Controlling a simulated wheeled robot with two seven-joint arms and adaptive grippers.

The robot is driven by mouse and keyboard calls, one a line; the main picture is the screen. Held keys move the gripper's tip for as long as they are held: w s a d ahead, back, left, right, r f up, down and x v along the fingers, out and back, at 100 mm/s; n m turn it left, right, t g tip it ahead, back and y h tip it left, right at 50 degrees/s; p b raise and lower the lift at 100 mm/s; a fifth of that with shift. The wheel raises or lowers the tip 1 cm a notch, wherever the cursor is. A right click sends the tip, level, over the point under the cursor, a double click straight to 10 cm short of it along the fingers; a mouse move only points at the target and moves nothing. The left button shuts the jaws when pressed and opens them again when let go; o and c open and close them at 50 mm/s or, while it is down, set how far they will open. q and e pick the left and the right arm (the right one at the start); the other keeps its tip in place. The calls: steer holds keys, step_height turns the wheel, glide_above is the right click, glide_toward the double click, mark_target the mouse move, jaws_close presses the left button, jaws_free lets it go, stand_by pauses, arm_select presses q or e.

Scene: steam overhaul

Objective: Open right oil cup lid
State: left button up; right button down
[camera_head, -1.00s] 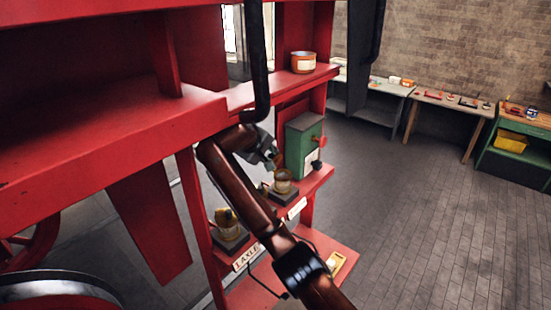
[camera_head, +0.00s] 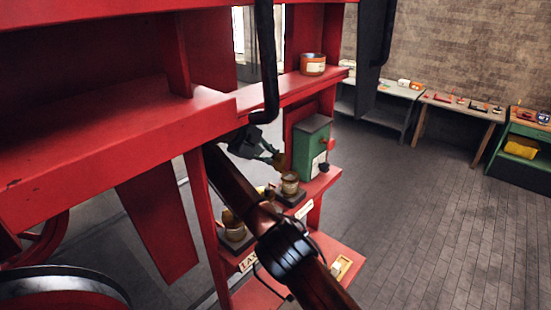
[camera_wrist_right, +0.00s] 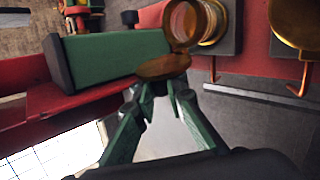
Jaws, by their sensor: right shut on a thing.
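The right oil cup (camera_head: 290,187) is a small brass cup on a dark block on the red shelf, beside the green box. Its brass lid (camera_head: 280,163) stands tilted up at the cup's side. In the right wrist view the lid (camera_wrist_right: 163,66) is at my fingertips and the cup's round mouth (camera_wrist_right: 187,24) shows uncovered. My right gripper (camera_head: 272,156) is shut on the lid; it also shows in the wrist view (camera_wrist_right: 160,88). The other oil cup (camera_head: 233,229) is partly hidden by my right arm. My left gripper is out of view.
A red ledge above carries an orange-brown tin (camera_head: 312,64). A dark pipe (camera_head: 268,70) hangs near my gripper. The floor at right is clear; workbenches stand along the back wall.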

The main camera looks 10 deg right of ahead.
stand_by(0.6)
steer(key=c, duration=1.9)
jaws_free()
steer(key=shift+w+f, duration=0.1)
steer(key=shift+w, duration=0.05)
steer(key=shift+c, duration=0.2)
